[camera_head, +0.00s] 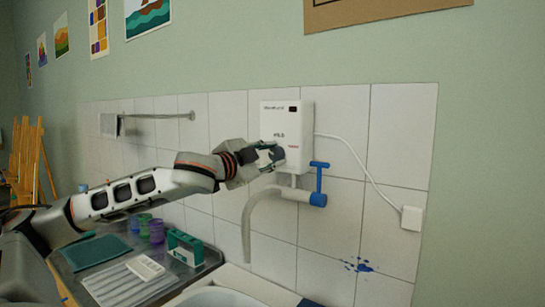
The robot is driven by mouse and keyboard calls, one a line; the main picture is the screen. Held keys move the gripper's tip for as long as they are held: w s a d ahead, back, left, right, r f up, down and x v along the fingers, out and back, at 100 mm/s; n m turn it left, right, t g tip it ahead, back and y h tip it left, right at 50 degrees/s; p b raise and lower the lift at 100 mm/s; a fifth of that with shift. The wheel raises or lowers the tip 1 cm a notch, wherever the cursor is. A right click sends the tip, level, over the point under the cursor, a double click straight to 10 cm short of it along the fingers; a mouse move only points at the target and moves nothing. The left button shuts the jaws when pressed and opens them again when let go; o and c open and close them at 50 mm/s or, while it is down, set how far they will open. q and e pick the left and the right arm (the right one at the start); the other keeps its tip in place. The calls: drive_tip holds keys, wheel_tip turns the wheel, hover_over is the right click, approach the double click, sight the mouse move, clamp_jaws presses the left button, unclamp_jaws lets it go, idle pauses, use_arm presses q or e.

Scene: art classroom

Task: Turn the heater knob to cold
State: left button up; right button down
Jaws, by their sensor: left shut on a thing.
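A white box-shaped heater (298,122) is mounted on the tiled wall, with dark lettering and a small dark display on its front. My left gripper (274,157) is at the lower front of the heater, shut on the knob there. The fingers cover the knob, so its setting cannot be seen. My left arm comes in from the left across the counter. My right gripper is not in view.
A grey curved spout and a blue tap handle (319,177) hang below the heater. A white cable runs to a wall socket (411,218). A sink (258,285) lies below.

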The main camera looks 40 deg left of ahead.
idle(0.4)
use_arm(q)
drive_tip(key=o, duration=1.1)
drive_tip(key=shift+a, duration=0.1)
drive_tip(key=shift+s, duration=0.1)
drive_tip(key=shift+s+r, duration=0.1)
drive_tip(key=shift+s, duration=0.7)
drive_tip(key=shift+s+d, duration=0.2)
drive_tip(key=shift+s, duration=0.3)
drive_tip(key=s+d, duration=0.1)
drive_tip(key=s, duration=0.8)
